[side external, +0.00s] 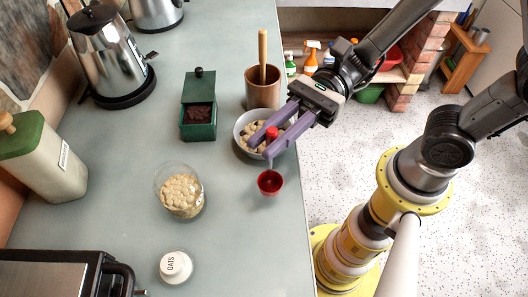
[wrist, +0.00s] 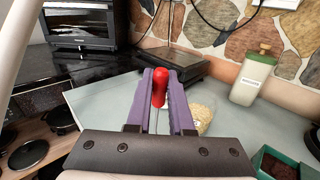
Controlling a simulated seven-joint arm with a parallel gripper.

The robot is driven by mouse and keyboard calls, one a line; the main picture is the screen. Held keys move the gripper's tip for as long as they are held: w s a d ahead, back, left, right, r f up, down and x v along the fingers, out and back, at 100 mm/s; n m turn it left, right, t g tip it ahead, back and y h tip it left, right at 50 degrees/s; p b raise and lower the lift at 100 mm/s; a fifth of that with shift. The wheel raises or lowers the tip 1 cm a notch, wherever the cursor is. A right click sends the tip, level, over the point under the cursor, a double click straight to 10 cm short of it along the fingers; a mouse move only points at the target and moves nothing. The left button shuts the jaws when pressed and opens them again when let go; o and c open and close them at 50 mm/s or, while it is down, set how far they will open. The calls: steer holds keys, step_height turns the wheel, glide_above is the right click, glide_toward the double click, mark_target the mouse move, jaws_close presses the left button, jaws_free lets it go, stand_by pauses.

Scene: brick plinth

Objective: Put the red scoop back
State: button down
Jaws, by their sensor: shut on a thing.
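The red scoop has a round red bowl (side external: 270,184) below a thin stem and a red handle (side external: 271,132). My gripper (side external: 262,147), with purple fingers, is shut on the handle and holds the scoop with its bowl hanging down near the counter's right edge. In the wrist view the red handle (wrist: 159,88) stands between the two fingers (wrist: 160,76); the bowl is hidden there. A glass jar of oats (side external: 181,192) stands open to the left of the scoop. Its white lid (side external: 175,266), marked OATS, lies in front of it.
A white bowl of pale and dark pieces (side external: 245,127) is partly behind my fingers. A wooden mortar with pestle (side external: 262,88) and an open green box (side external: 199,119) stand behind. Kettle (side external: 104,60), green-topped canister (side external: 42,160) and toaster (side external: 55,274) line the left.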

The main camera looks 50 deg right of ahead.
mark_target(264, 182)
steer(key=f, duration=0.2)
steer(key=a+f, duration=0.1)
steer(key=shift+w+f, duration=0.3)
steer(key=shift+f, duration=0.55)
steer(key=c, duration=0.8)
jaws_free()
